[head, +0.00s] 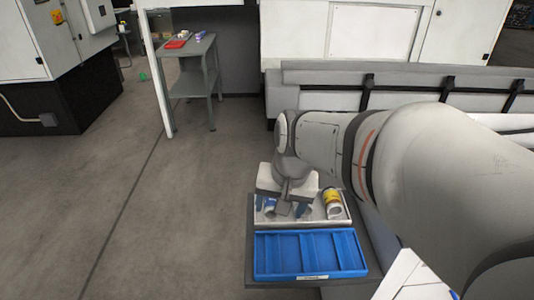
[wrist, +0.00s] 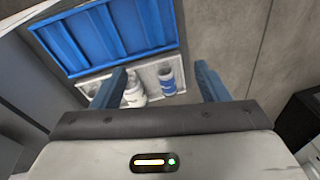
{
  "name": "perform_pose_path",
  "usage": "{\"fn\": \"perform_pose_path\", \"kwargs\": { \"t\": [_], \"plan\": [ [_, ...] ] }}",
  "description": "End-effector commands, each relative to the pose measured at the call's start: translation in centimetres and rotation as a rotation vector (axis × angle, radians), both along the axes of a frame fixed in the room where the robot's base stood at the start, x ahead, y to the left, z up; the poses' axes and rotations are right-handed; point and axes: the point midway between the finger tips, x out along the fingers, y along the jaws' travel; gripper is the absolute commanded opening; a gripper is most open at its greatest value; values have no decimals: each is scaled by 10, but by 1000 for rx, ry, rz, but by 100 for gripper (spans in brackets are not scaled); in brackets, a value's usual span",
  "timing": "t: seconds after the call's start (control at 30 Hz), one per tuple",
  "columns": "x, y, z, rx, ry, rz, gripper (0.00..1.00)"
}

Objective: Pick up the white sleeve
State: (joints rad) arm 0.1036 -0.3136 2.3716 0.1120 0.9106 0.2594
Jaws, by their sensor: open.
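My gripper (head: 286,209) is over the shallow pale tray (head: 345,218), its two blue fingers apart and nothing held between them. In the wrist view my gripper (wrist: 161,69) shows the fingers wide open above the tray. A white cylindrical piece, which looks like the white sleeve (wrist: 133,95), lies in that tray, close to the left finger in the picture and partly hidden. A blue and white piece (wrist: 167,80) lies to its right, between the fingers. In the head view my gripper hides the white sleeve.
A yellow and white piece (head: 332,203) lies at the pale tray's right end. An empty blue compartment tray (head: 310,255) sits in front of it on the same grey stand. A grey table (head: 195,50) with a red tray stands farther back. Floor to the left is clear.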

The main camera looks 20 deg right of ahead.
Motion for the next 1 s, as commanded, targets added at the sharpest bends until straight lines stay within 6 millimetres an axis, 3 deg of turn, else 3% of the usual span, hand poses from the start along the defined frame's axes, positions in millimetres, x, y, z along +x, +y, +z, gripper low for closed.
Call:
{"fn": "perform_pose_path", "kwargs": {
  "t": [0.2,0.43,0.7,1.0],
  "plan": [
    [67,-48,-22,192,148,-539,85],
    [118,-106,-62,362,287,-1048,85],
    [139,-142,-94,455,372,-1338,85],
    [142,-135,-123,462,383,-1360,85]
  ]
}}
